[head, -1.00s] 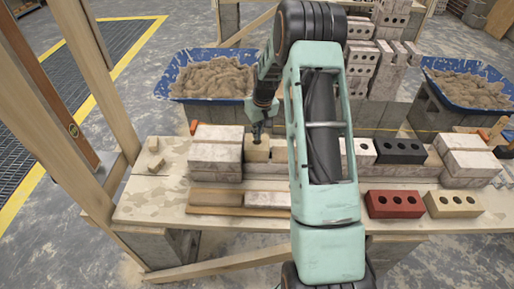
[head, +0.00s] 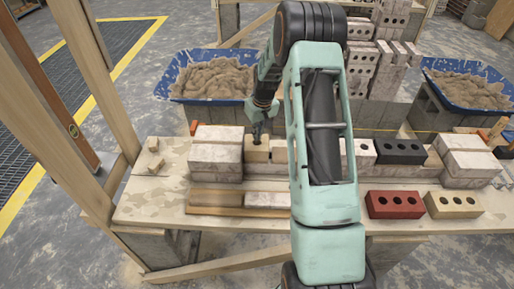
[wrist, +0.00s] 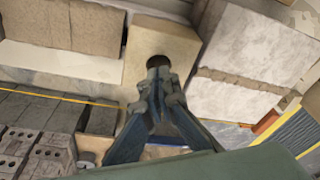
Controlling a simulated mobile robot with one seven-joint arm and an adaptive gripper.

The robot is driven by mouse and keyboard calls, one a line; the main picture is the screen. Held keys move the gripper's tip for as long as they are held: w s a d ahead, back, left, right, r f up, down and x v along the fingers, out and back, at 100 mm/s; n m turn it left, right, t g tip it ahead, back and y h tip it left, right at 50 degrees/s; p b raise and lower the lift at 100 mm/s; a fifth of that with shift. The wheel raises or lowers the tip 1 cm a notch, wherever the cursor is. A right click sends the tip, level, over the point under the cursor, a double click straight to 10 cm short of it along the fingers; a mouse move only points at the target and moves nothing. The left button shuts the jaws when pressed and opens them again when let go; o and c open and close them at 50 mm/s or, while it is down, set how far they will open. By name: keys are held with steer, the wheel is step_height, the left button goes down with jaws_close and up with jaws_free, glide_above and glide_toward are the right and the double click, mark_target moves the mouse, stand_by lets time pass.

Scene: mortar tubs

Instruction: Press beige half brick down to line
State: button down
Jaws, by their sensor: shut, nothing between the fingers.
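The beige half brick (head: 257,154) stands in the wall course, just right of the stacked pale bricks at the left end. In the wrist view its top face (wrist: 148,38) shows one dark round hole. My gripper (head: 257,140) is shut and empty, pointing down at the top of this brick. In the wrist view the fingertips (wrist: 159,72) are over the near edge of the hole and appear to touch the brick; exact contact is hard to tell. The yellow line (wrist: 55,95) runs along the wall in the wrist view; its height against the brick cannot be judged.
Pale brick stacks stand at the left (head: 216,145) and right (head: 467,155) wall ends. A black brick (head: 402,151) sits in the course. A red brick (head: 394,204) and a beige brick (head: 453,204) lie in front. Blue mortar tubs (head: 172,92) stand behind. My arm hides the wall's middle.

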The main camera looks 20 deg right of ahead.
steer(key=shift+f, duration=0.15)
steer(key=shift+f+b, duration=0.35)
steer(key=shift+b, duration=0.05)
steer(key=shift+s+f+b, duration=0.15)
steer(key=shift+f+b, duration=0.7)
steer(key=shift+b, duration=0.15)
stand_by(2.7)
steer(key=shift+r+p, duration=1.3)
steer(key=shift+r, duration=1.3)
steer(key=shift+w, duration=0.2)
